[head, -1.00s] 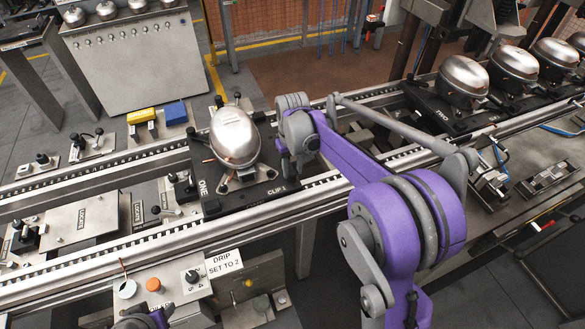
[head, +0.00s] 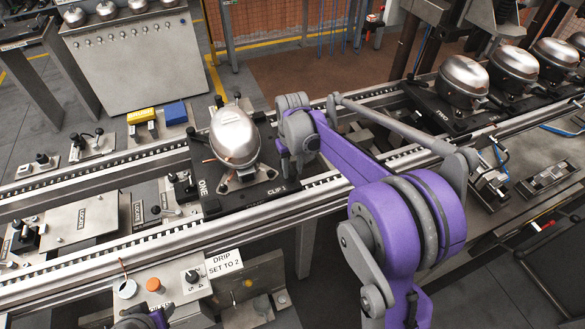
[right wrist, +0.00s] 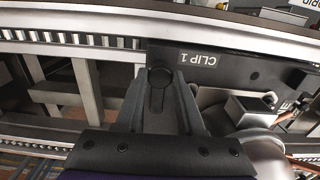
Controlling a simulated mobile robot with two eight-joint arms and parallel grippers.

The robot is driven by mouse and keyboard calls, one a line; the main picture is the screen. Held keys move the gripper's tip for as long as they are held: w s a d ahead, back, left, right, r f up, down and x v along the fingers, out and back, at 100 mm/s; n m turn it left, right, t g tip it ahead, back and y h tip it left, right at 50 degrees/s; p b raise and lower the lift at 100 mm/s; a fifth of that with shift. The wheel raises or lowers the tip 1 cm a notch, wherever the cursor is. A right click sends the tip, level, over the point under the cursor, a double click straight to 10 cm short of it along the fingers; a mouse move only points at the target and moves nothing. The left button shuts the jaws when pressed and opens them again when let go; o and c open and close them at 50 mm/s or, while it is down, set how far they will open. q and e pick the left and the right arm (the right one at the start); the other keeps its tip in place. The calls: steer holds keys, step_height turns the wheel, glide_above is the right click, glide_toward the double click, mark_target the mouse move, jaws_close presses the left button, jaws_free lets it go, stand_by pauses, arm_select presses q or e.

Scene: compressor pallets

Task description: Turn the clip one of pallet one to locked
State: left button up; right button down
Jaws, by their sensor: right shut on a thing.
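Pallet one (head: 212,205) is a dark plate marked ONE on the conveyor, with a shiny compressor (head: 235,138) on it. The CLIP 1 label (head: 277,190) is at its near right corner. My right gripper (head: 290,172) is at that corner. In the right wrist view clip one (right wrist: 160,78) is a dark lever with a round head beside its label (right wrist: 198,65). My right gripper (right wrist: 160,105) is shut on the lever, one finger on each side. In the head view my arm hides the clip. My left gripper (head: 145,318) is cut off at the bottom edge; its jaws are unclear.
Conveyor rails (head: 110,245) run beside the pallet. Pallet two (head: 440,110) with another compressor stands farther right. A control box (head: 160,295) with a dial and a DRIP SET TO 2 sign (head: 222,263) sits in front. A yellow block (head: 141,115) and a blue block (head: 176,112) lie behind.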

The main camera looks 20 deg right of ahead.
steer(key=n, duration=0.4)
steer(key=shift+n+b, duration=0.3)
steer(key=shift+b, duration=0.05)
steer(key=shift+n, duration=2.2)
steer(key=c, duration=0.5)
jaws_free()
step_height(320, 180, up, 11)
steer(key=shift+f, duration=0.1)
